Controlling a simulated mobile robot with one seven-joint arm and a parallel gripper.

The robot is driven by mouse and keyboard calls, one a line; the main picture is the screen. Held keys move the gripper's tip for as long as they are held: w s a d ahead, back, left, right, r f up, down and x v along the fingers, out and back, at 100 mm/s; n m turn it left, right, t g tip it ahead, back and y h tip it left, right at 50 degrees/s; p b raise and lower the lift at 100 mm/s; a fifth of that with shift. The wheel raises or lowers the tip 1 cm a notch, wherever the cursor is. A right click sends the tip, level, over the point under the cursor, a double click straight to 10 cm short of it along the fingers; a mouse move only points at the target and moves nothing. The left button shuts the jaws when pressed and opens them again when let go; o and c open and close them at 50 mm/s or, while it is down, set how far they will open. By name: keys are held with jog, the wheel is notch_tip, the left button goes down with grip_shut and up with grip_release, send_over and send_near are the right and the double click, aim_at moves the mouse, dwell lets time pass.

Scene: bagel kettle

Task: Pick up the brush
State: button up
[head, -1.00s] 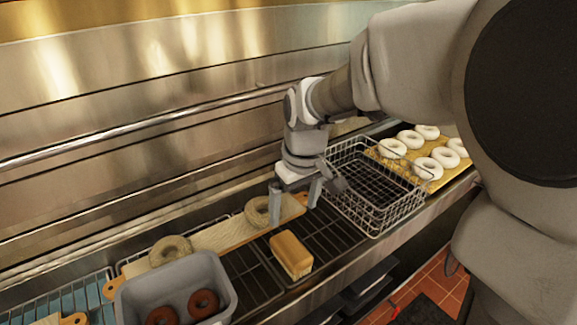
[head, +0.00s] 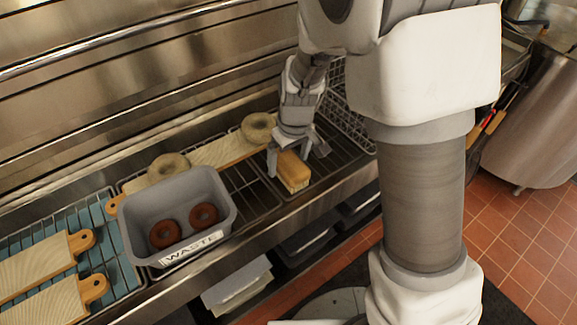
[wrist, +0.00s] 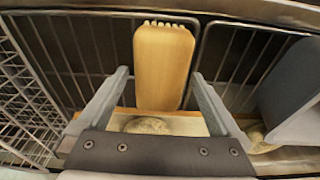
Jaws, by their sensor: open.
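The brush (head: 293,171) is a block with a tan wooden back and pale bristles along its lower side. It lies on the dark wire rack, right of the waste bin. My gripper (head: 298,160) is open above and just behind it, with a finger toward each side. In the wrist view the brush (wrist: 163,66) lies lengthwise ahead of my gripper (wrist: 162,85), between the lines of the two spread fingers. Its near end reaches between the fingertips. No contact shows.
A grey waste bin (head: 142,215) holding two dark bagels stands left of the brush. A wooden board (head: 215,152) with pale bagels lies behind it. A wire basket (head: 352,118) stands to the right, partly hidden by my arm. More boards (head: 40,262) lie at left.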

aim_at(289, 160)
jog(key=shift+f, duration=0.25)
jog(key=c, duration=1.4)
jog(key=shift+o, duration=0.2)
jog(key=shift+r, duration=0.1)
jog(key=shift+r, duration=0.4)
jog(key=r, duration=0.3)
jog(key=shift+s+d+r, duration=0.15)
jog(key=shift+d+r, duration=0.05)
jog(key=shift+r, duration=0.15)
jog(key=s+d+r, duration=0.4)
jog(key=d, duration=0.1)
jog(key=s+d+r, duration=0.2)
jog(key=s+d, duration=0.1)
jog(key=shift+s+d+r, duration=0.1)
jog(key=shift+d+r, duration=0.1)
jog(key=shift+d, duration=0.05)
